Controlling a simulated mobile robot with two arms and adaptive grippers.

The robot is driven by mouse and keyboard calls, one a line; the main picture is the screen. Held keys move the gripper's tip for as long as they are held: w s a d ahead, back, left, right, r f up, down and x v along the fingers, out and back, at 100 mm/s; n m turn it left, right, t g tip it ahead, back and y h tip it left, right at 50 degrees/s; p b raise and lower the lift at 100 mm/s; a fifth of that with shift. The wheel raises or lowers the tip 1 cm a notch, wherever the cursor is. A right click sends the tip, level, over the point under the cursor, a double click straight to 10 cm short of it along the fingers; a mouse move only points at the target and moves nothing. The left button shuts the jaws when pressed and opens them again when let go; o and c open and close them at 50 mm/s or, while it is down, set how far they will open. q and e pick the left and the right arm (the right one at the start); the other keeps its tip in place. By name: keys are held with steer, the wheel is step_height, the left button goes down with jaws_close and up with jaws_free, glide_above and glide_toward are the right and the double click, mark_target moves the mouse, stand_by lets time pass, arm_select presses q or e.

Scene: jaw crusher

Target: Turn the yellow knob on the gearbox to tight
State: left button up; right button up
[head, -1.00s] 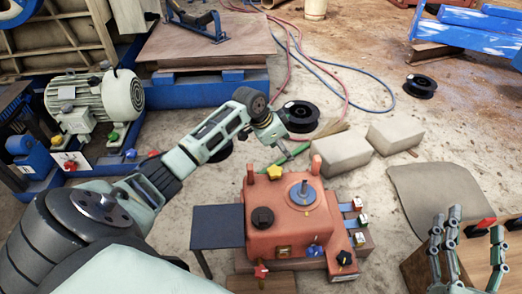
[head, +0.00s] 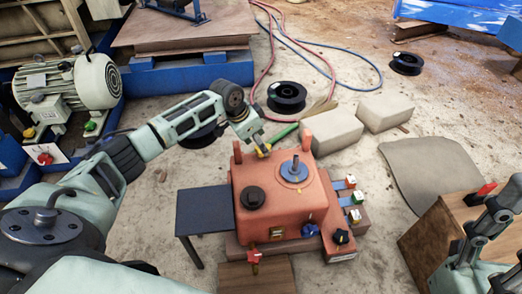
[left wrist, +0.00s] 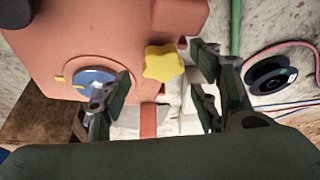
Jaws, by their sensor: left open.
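The orange gearbox (head: 272,214) stands in the middle of the head view. The yellow star-shaped knob (left wrist: 164,63) shows clearly in the left wrist view, beside the gearbox's edge. In the head view the knob (head: 262,151) is partly hidden by my left gripper (head: 258,142), at the gearbox's far top edge. In the left wrist view my left gripper (left wrist: 160,88) is open, its fingers spread to either side below the knob. I cannot tell whether they touch it. My right gripper (head: 478,243) is at the lower right, partly cut off, its fingers apart.
The gearbox also carries a black knob (head: 253,197), a blue disc with a shaft (head: 294,169), a red knob (head: 254,256) and a black star knob (head: 341,236). A dark side table (head: 204,209) adjoins its left. Pale blocks (head: 332,130) and a cable reel (head: 286,97) lie behind.

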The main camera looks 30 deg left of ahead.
arm_select(q)
steer(key=shift+b+x, duration=0.3)
steer(key=shift+x, duration=0.65)
steer(key=shift+w+d+f+b, duration=0.15)
steer(key=shift+w+f+b, duration=0.15)
steer(key=shift+f, duration=0.35)
steer(key=shift+c, duration=0.2)
steer(key=shift+s, duration=0.1)
steer(key=c, duration=1)
steer(key=shift+d+r+p, duration=0.1)
steer(key=shift+r+p, duration=0.15)
steer(key=shift+p, duration=0.65)
steer(key=shift+c, duration=0.2)
steer(key=shift+n+p, duration=0.3)
steer(key=shift+p, duration=0.5)
steer(key=shift+f, duration=0.15)
steer(key=shift+d+f, duration=0.1)
